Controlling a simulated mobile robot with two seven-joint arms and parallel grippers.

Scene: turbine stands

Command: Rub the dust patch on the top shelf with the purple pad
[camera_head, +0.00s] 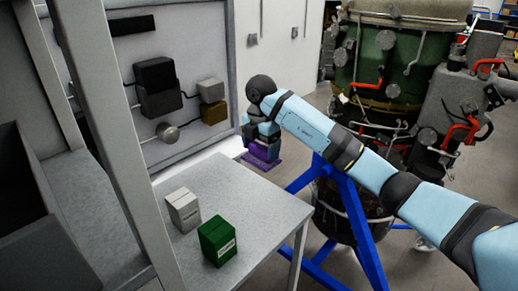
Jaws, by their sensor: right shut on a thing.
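The purple pad (262,160) shows beyond the far right corner of the grey table-like shelf surface (262,199). My right gripper (263,148) points down and is shut on the pad, with its arm reaching in from the right. The pad looks flat and apart from the shelf surface; its exact height is hard to tell. I cannot make out a dust patch on any surface in view. Which surface is the top shelf is not clear from this view. My left gripper is not in view.
A white box (183,210) and a green box (217,241) stand on the grey surface. A grey upright post (108,130) rises at its left. A panel with dark boxes (156,88) stands behind. A turbine on a blue stand (362,225) is at the right.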

